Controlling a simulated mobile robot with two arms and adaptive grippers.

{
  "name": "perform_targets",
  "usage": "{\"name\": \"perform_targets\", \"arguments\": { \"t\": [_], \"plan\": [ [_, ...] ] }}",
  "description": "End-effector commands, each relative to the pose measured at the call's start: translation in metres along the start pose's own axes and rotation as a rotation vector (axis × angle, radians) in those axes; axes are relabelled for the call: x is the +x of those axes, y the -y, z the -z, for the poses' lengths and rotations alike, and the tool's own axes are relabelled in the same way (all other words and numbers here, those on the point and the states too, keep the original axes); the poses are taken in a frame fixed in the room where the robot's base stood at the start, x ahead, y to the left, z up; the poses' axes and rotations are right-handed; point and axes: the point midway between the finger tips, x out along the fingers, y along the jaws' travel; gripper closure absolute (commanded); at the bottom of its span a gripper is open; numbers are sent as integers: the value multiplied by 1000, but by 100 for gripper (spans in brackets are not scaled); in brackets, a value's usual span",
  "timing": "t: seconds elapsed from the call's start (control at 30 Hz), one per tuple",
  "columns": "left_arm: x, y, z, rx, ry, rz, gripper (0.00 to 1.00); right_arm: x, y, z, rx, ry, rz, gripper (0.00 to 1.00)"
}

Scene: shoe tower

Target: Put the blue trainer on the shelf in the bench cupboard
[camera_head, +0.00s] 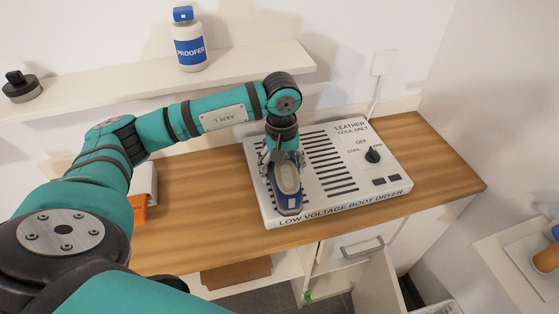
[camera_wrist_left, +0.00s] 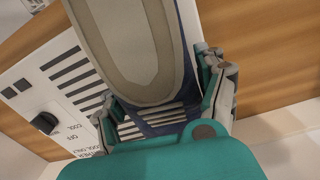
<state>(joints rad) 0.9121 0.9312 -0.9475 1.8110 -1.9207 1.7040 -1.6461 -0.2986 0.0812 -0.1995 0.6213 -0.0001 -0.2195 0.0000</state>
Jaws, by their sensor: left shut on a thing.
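The blue trainer (camera_head: 289,193) rests on or just above the white boot dryer (camera_head: 335,188) on the wooden bench; I cannot tell if it touches. It is blue with a pale grey-beige opening or sole. My left gripper (camera_head: 284,162) comes down from above, shut on the back end of the trainer. In the left wrist view the trainer (camera_wrist_left: 145,45) fills the top middle, between the fingers of the gripper (camera_wrist_left: 165,100). The bench cupboard (camera_head: 345,262) is below the bench front, with a door showing open at the lower right. Its shelf cannot be made out clearly. My right gripper is out of view.
A wall shelf (camera_head: 140,88) holds a proofer bottle (camera_head: 190,48) and a dark round tin (camera_head: 21,88). An orange and white box (camera_head: 141,200) is on the bench at left. A brown box (camera_head: 236,272) sits below the bench. The bench right of the dryer is clear.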

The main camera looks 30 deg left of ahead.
Motion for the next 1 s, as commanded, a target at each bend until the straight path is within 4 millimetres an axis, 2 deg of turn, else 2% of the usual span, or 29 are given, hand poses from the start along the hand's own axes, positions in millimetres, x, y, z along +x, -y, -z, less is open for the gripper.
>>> {"name": "perform_targets", "arguments": {
  "t": [0.03,0.2,0.4,0.73,0.87,1.0],
  "plan": [
    [2,0,-14,7,-1,0,70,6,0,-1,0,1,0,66],
    [-2,2,-58,6,-1,-1,70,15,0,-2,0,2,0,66],
    [-7,2,-92,3,-1,-1,70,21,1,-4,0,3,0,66],
    [-12,3,-107,34,0,0,70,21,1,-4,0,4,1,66],
    [-18,2,-116,225,1,-1,70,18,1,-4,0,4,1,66],
    [-26,2,-131,503,5,-1,70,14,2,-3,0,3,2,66]
  ]
}}
